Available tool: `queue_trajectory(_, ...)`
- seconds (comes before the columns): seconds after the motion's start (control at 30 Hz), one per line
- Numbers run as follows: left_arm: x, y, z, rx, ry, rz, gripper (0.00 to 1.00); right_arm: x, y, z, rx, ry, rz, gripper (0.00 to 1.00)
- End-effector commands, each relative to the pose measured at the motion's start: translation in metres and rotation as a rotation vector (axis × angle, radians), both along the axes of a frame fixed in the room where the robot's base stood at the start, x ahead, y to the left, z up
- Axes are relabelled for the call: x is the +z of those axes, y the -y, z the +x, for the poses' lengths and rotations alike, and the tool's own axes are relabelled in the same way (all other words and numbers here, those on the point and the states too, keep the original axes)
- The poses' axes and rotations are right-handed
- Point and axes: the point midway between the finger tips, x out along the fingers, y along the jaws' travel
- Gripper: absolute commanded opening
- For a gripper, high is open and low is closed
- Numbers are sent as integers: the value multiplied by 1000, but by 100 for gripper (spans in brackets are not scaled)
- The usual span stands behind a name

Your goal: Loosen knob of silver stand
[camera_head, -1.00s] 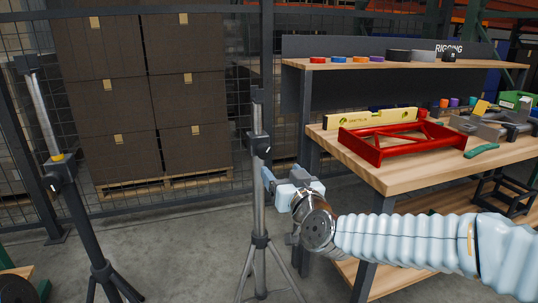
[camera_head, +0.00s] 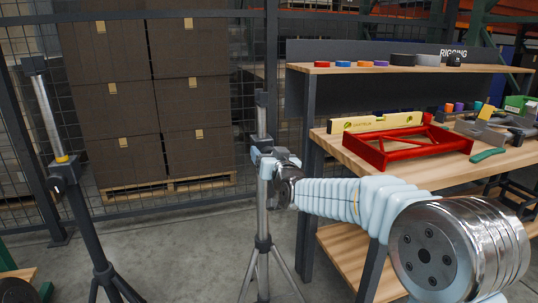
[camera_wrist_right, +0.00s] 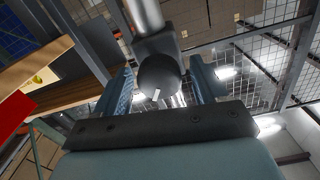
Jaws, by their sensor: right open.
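The silver stand (camera_head: 263,207) stands upright on tripod legs in the middle of the head view. Its dark knob (camera_wrist_right: 160,77), round with a white mark, shows in the right wrist view in front of a dark clamp block. My right gripper (camera_wrist_right: 163,85) is open, with one blue finger on each side of the knob; I cannot tell whether they touch it. In the head view, my right gripper (camera_head: 268,157) is at the stand's collar and hides the knob. My left gripper is not in view.
A black stand (camera_head: 80,210) with a silver upper tube stands at left. The wooden workbench (camera_head: 400,172) at right bears a red frame (camera_head: 405,145) and a yellow level (camera_head: 375,122). Cartons (camera_head: 120,95) are stacked behind a mesh fence. The floor between the stands is clear.

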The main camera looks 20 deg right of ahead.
Motion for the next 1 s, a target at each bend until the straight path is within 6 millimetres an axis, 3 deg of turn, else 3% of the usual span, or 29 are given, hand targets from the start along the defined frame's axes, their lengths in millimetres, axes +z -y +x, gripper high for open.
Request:
queue_trajectory(0.23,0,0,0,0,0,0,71,0,0,1,0,0,0,71)
queue_trajectory(0.6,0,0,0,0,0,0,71,0,0,0,0,0,-1,18)
queue_trajectory(1.0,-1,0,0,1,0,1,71,0,-1,0,0,9,-277,18)
